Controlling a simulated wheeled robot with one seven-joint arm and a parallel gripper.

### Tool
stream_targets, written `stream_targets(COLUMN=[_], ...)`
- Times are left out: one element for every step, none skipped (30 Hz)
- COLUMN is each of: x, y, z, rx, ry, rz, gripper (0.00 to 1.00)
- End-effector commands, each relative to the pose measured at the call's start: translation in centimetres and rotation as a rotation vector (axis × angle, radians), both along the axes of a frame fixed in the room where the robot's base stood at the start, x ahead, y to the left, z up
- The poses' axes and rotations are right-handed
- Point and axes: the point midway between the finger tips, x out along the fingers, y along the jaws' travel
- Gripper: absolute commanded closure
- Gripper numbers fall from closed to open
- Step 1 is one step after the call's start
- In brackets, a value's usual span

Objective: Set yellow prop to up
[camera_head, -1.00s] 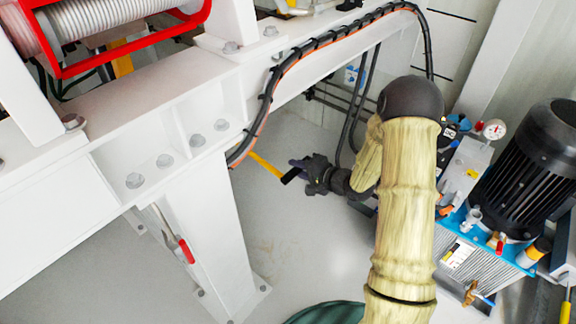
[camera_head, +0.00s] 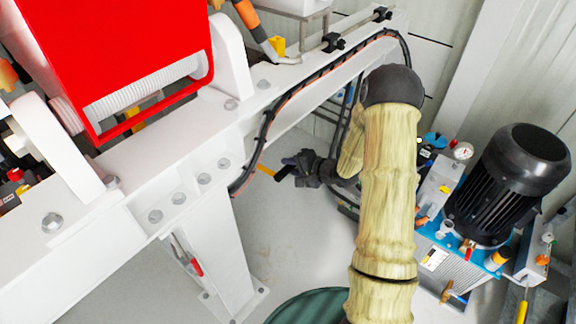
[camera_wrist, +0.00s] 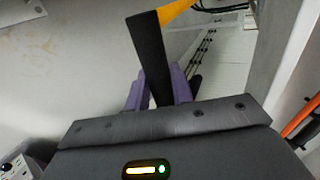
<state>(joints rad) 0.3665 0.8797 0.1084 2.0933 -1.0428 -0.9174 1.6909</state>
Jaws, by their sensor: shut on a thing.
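The yellow prop (camera_head: 265,170) is a thin yellow bar with a black grip (camera_head: 285,173). In the head view its far end goes out of sight behind the white beam and cable. In the wrist view the black grip (camera_wrist: 152,60) runs up from between the fingers and the yellow part (camera_wrist: 177,12) leaves at the top. My gripper (camera_head: 292,164) is shut on the black grip. Its purple fingers (camera_wrist: 158,88) lie on both sides of the grip. Where the prop is hinged is hidden.
A white beam (camera_head: 150,180) with a black cable (camera_head: 268,125) along it lies left of my gripper. A white post (camera_head: 215,240) with a red-handled lever (camera_head: 196,267) stands below. A black motor (camera_head: 510,180) and pump unit are at right. Grey floor (camera_head: 300,235) lies beneath.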

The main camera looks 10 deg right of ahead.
Motion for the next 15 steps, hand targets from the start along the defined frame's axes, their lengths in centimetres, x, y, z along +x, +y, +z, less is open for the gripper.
stream_targets(x=[0.0, 0.0, 0.1, 0.1, 0.1, 0.2, 0.2, 0.2, 0.2, 0.3, 0.3, 0.3, 0.4, 0.4, 0.4], y=[0.0, 0.0, 0.0, 0.0, 0.0, -0.1, -0.1, -0.1, -0.1, -0.1, -0.1, 0.0, 0.0, 0.0, 0.0], z=[1.0, 1.2, 1.4, 1.6, 1.7, 1.9, 2.0, 2.1, 2.2, 2.3, 2.4, 2.5, 2.5, 2.6, 2.6], rx=[0.001, 0.002, 0.002, 0.002, 0.002, 0.002, 0.002, 0.002, 0.002, 0.002, 0.003, 0.003, 0.004, 0.004, 0.004], ry=[0.000, 0.000, -0.001, -0.001, -0.001, -0.001, -0.001, -0.002, -0.002, -0.003, -0.004, -0.005, -0.006, -0.007, -0.009], rz=[0.000, -0.001, -0.002, -0.003, -0.003, -0.003, -0.004, -0.004, -0.004, -0.004, -0.004, -0.004, -0.004, -0.004, -0.004], gripper=[1.00, 1.00, 1.00, 1.00, 1.00, 1.00, 1.00, 1.00, 1.00, 1.00, 1.00, 1.00, 1.00, 1.00, 1.00])
